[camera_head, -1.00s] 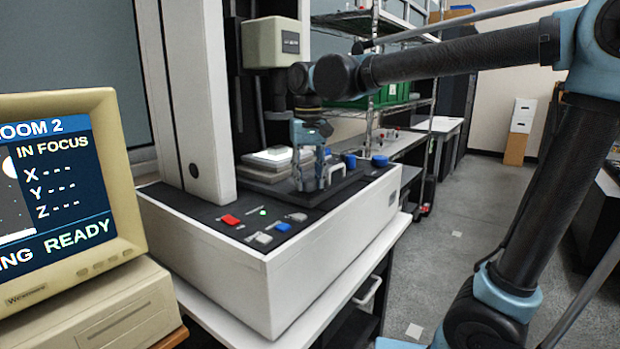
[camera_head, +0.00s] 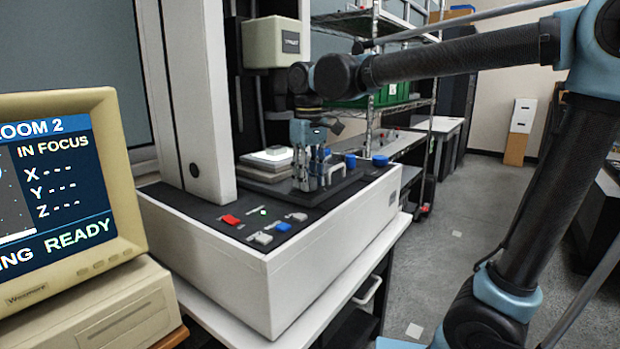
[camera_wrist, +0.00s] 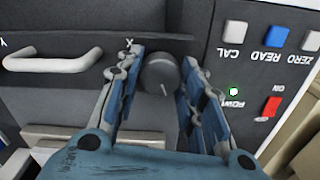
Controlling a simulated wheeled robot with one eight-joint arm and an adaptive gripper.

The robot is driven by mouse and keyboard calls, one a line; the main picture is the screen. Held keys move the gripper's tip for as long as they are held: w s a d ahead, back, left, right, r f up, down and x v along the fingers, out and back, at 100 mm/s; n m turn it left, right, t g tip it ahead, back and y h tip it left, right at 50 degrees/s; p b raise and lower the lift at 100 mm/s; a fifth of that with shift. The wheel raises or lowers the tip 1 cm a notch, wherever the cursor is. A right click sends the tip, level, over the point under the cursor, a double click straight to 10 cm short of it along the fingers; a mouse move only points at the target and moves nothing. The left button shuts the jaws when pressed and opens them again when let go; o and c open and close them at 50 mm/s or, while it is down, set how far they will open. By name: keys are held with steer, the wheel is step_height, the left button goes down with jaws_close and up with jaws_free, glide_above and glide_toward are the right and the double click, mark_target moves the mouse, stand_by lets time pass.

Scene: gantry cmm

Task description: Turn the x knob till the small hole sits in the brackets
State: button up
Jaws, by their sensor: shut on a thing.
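The dark round x knob (camera_wrist: 160,76) shows in the wrist view, with a white pointer line and an X label beside it. My gripper (camera_wrist: 163,84) is shut on it, one finger at each side. In the head view my gripper (camera_head: 318,182) points down over the machine's deck, and I cannot make out the knob there. The monitor (camera_head: 50,190) is cut off by the left edge. It reads IN FOCUS and READY, with dashes for X, Y and Z. Only a strip of its picture shows, with small specks and a pale edge; I cannot make out the small hole or the brackets.
A white handle (camera_wrist: 52,62) lies left of the knob in the wrist view. On the other side are the grey CAL button (camera_wrist: 235,33), blue READ button (camera_wrist: 275,36) and red switch (camera_wrist: 271,107). Blue knobs (camera_head: 380,160) stand behind my gripper. The floor at right is open.

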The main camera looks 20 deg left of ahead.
mark_target(310, 179)
steer(key=n, duration=0.4)
steer(key=shift+w, duration=0.1)
steer(key=shift+n, duration=1.8)
steer(key=o, duration=1.1)
steer(key=shift+c, duration=0.2)
steer(key=shift+r, duration=0.1)
step_height(310, 179, up, 12)
steer(key=shift+w, duration=0.1)
